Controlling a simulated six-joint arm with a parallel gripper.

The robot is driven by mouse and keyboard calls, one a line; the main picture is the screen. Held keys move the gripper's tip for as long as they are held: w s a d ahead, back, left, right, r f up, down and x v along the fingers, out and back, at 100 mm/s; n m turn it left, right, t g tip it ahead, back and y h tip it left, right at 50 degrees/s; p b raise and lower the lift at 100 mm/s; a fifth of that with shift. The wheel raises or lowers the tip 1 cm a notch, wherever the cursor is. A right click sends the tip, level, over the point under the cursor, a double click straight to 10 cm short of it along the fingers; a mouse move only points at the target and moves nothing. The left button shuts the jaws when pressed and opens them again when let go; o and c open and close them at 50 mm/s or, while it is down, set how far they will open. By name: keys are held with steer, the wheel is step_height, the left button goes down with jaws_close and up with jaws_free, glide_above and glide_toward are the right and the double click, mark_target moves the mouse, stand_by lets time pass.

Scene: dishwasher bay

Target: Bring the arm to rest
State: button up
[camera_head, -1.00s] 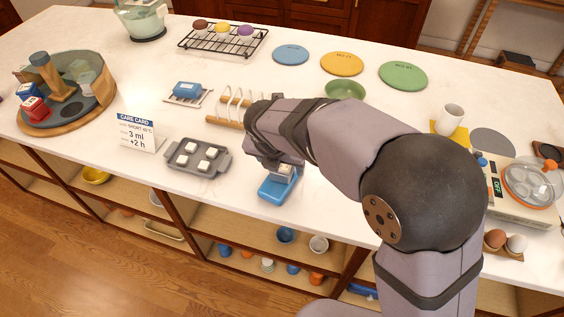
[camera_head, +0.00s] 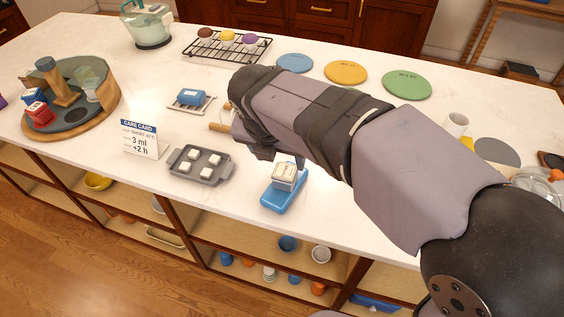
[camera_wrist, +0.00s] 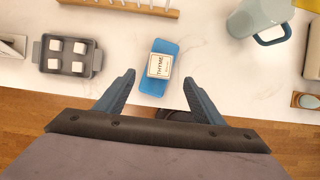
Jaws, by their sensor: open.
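My gripper (camera_wrist: 159,95) is open in the wrist view, with its two fingers spread wide and nothing between them. Below it, a white block labelled THYME (camera_wrist: 159,66) rests on a blue stand (camera_wrist: 153,86) near the counter's front edge. In the head view, the white block (camera_head: 285,175) and the blue stand (camera_head: 284,198) show just below my arm.
A grey tray with white cubes (camera_head: 215,174), a care card (camera_head: 141,138) and a round wooden turntable (camera_head: 105,100) stand to the left. Coloured discs (camera_head: 346,72) lie behind. A rack (camera_wrist: 130,7) and a jug (camera_wrist: 245,20) are near. Bare counter lies around the stand.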

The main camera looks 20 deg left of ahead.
steer(key=shift+v, duration=0.8)
steer(key=s+d+f+m+g, duration=0.1)
steer(key=d+f+m, duration=0.3)
steer(key=d+m, duration=0.4)
steer(key=s+d+f+m+g, duration=0.1)
steer(key=d+f+m, duration=0.3)
steer(key=d+m, duration=0.4)
steer(key=s+d+f+m+g+h, duration=0.1)
steer(key=s+d+f+m, duration=0.2)
steer(key=d+m, duration=0.6)
steer(key=shift+f+m+g, duration=0.3)
steer(key=shift+f+m, duration=0.1)
steer(key=shift+f, duration=0.45)
steer(key=s+d+f+m+g, duration=0.1)
steer(key=s+d+f+m, duration=0.35)
steer(key=m, duration=0.55)
step_height(320, 180, up, 17)
steer(key=y+p, duration=0.1)
steer(key=p, duration=1.6)
steer(key=f+b, duration=0.1)
steer(key=b, duration=0.1)
steer(key=f+b, duration=0.1)
steer(key=f, duration=0.1)
steer(key=s+f+b, duration=0.1)
steer(key=f+b, duration=0.1)
steer(key=shift+d+f+b, duration=0.1)
steer(key=shift+d+b, duration=0.15)
steer(key=shift+b, duration=0.05)
